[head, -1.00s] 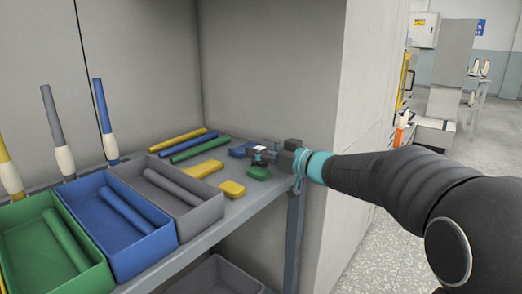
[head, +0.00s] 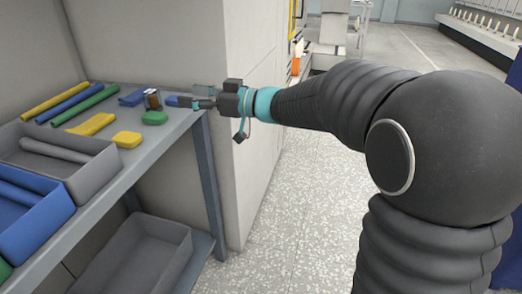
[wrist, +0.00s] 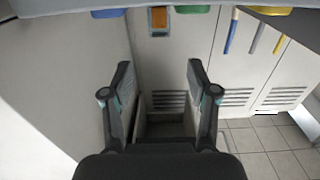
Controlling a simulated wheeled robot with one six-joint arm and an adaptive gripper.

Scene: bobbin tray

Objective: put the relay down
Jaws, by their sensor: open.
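The relay (head: 152,98) is a small block with a brownish-orange face. It stands on the grey shelf (head: 165,136) near its right end, between a blue piece (head: 132,98) and a green piece (head: 154,118). In the wrist view the relay (wrist: 159,20) shows at the top centre, beyond the fingertips. My gripper (head: 188,102) is to the right of the relay at the shelf's end. In the wrist view my gripper (wrist: 159,75) is open, with its two fingers spread and nothing between them.
A yellow block (head: 127,139) and a longer yellow piece (head: 92,124) lie left of the green piece. Coloured rods (head: 70,103) lie at the back. A grey bin (head: 88,176) and a blue bin (head: 30,222) stand at left. A wall (head: 225,50) rises beside the shelf.

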